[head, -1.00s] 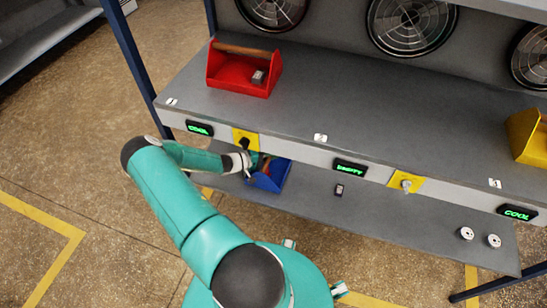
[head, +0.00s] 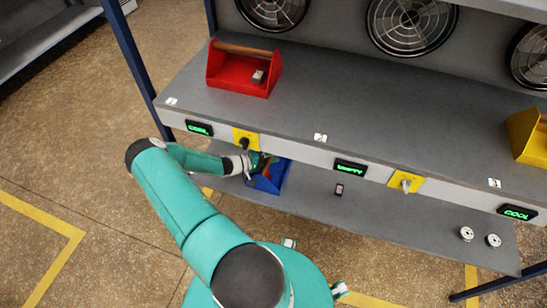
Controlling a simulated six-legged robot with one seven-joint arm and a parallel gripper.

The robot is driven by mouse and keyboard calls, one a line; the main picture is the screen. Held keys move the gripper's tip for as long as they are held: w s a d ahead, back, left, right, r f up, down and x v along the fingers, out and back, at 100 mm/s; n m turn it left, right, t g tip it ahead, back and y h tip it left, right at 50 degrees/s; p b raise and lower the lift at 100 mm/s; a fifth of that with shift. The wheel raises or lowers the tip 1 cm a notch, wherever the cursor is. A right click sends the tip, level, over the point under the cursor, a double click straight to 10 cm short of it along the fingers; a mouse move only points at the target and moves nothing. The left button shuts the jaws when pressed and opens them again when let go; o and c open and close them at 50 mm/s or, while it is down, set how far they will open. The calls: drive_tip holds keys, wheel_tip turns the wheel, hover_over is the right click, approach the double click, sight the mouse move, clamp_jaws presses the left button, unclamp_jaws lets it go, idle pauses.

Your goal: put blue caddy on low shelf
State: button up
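The blue caddy (head: 272,180) sits on the low shelf (head: 380,214), toward its left end and partly under the upper shelf's front edge. My gripper (head: 268,163) is at the caddy's top left, close to it. The fingers are small and dark here, and I cannot tell whether they are shut on the caddy's handle or apart from it. Part of the caddy is hidden by my gripper and the shelf edge above.
A red caddy (head: 228,74) with a small grey block stands on the upper shelf (head: 350,110); a yellow caddy (head: 528,139) is at its right. A small dark item (head: 339,189) and two white round pieces (head: 466,234) lie on the low shelf. A yellow-plated knob (head: 245,141) is just above my gripper.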

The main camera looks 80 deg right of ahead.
drive_tip(key=v, duration=1.2)
drive_tip(key=w+a+r+n+t+y, duration=0.25)
drive_tip(key=w+a+r+t, duration=0.25)
drive_tip(key=w+a+r, duration=0.55)
drive_tip(key=w+a+r+n+t+y, duration=0.1)
drive_tip(key=w+a+r+t+y, duration=0.25)
drive_tip(key=w+a+r, duration=0.75)
drive_tip(key=s+a+r+n+t+y, duration=0.1)
drive_tip(key=s+a+r+n+t, duration=0.15)
drive_tip(key=a+r, duration=0.6)
drive_tip(key=s+a+r+n+t, duration=0.2)
drive_tip(key=s+a+r+t, duration=0.15)
drive_tip(key=a+r, duration=0.5)
drive_tip(key=s+a+r+n+t+y, duration=0.2)
drive_tip(key=s+a+r+n+t, duration=0.2)
drive_tip(key=s+a+r, duration=0.3)
drive_tip(key=shift+a+r+n, duration=0.3)
drive_tip(key=shift+a+r, duration=0.3)
drive_tip(key=shift+a, duration=0.65)
drive_tip(key=shift+s+t, duration=0.15)
drive_tip(key=shift+t, duration=0.1)
